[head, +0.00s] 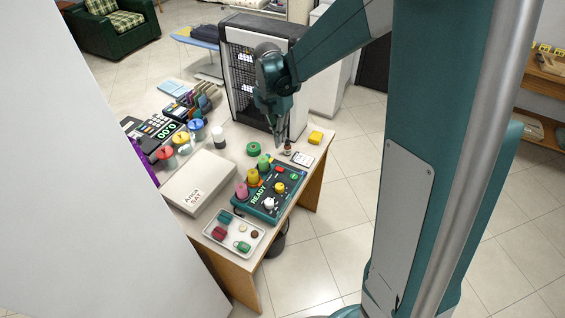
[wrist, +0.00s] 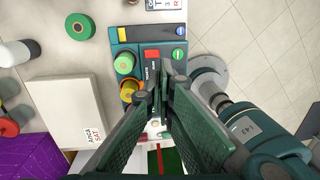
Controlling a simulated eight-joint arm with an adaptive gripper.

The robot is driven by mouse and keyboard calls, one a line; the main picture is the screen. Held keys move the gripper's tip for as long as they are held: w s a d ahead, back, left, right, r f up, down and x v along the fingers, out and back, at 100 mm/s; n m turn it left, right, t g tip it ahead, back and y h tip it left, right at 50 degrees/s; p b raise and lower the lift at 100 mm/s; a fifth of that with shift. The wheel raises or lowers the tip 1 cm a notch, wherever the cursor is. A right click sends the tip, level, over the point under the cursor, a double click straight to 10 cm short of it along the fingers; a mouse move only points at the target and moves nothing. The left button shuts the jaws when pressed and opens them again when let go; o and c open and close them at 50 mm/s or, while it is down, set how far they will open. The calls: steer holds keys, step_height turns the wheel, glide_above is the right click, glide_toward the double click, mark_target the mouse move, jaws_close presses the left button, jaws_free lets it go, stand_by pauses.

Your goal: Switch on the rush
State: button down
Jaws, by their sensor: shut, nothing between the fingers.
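A teal and dark control panel (head: 246,214) stands on the desk with a READY display, coloured knobs and switches. It also shows under the fingers in the wrist view (wrist: 139,33). A red switch (wrist: 152,53) sits on it beside a small label that I cannot read for sure; which control is the rush is unclear. A green round button (wrist: 178,55) lies right of the red switch. My gripper (head: 281,143) is shut and empty, above the far end of the panel. In the wrist view its fingertips (wrist: 167,70) appear just below the red switch and hide part of the panel.
A white box (head: 200,180) lies left of the panel, and a tray (head: 212,237) with small items sits in front of it. A dark rack cabinet (head: 240,50) rises at the back.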

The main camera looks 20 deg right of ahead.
mark_target(283, 170)
steer(key=shift+w+f+n, duration=0.25)
steer(key=shift+w+n, duration=0.05)
steer(key=shift+n, duration=0.1)
steer(key=shift+f, duration=0.1)
steer(key=f, duration=0.9)
steer(key=s+d+f+b, duration=0.1)
steer(key=f, duration=0.3)
steer(key=shift+f, duration=0.25)
steer(key=shift+s+f, duration=0.1)
stand_by(0.4)
steer(key=shift+s+d+f+y+b, duration=0.2)
steer(key=shift+f+y+b, duration=0.1)
steer(key=shift+f+b, duration=0.25)
steer(key=shift+w+a+r, duration=0.1)
steer(key=shift+r, duration=0.05)
steer(key=shift+w, duration=0.1)
steer(key=shift+w+a+r, duration=0.3)
steer(key=shift+w+a, duration=0.1)
steer(key=shift+a, duration=0.05)
